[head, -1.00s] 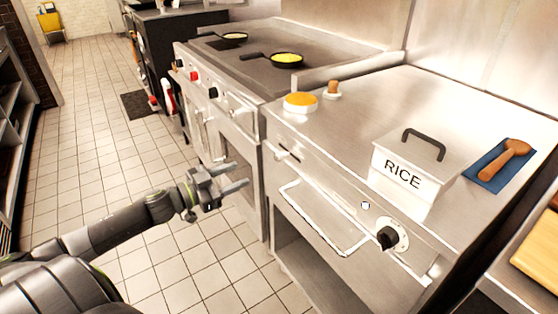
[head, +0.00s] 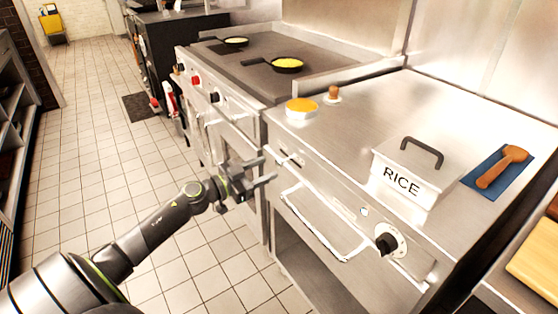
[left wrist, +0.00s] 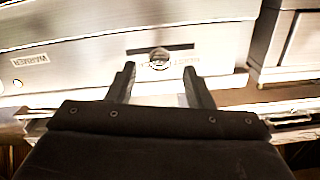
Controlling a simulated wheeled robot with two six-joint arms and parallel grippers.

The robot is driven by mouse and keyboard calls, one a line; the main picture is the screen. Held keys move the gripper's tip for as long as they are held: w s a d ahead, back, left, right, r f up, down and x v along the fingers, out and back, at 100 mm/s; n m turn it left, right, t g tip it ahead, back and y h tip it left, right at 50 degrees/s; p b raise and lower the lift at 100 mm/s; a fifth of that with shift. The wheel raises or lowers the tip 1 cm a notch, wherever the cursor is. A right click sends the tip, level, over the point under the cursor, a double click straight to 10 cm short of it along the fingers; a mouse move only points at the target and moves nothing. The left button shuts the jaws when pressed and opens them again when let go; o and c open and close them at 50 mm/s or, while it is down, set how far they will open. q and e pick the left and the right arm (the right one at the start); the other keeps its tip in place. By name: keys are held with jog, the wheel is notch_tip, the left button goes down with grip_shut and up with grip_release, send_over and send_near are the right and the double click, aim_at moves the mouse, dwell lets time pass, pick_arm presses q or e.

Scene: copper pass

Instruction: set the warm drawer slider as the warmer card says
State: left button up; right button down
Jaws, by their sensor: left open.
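The warm drawer slider is a small round knob (left wrist: 159,57) in a dark horizontal slot on the steel front, near the middle of the left wrist view. In the head view the slot (head: 289,158) is on the upper left of the front. My left gripper (head: 270,169) is open and empty, just in front of and slightly below the slot. In the left wrist view its fingers (left wrist: 158,72) stand either side of the knob, apparently short of it. A WARMER label (left wrist: 31,60) shows there at left. I cannot read any card setting. My right gripper is not in view.
The drawer handle (head: 322,222) and a black dial (head: 387,242) are lower on the front. A RICE box (head: 405,180), a yellow-topped round tub (head: 301,108) and a brown tool on a blue mat (head: 474,183) are on the counter.

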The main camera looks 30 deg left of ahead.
aim_at(276, 164)
pick_arm(q)
jog(key=x, duration=0.5)
jog(key=shift+w+d, duration=0.15)
jog(key=shift+w, duration=0.15)
grip_shut()
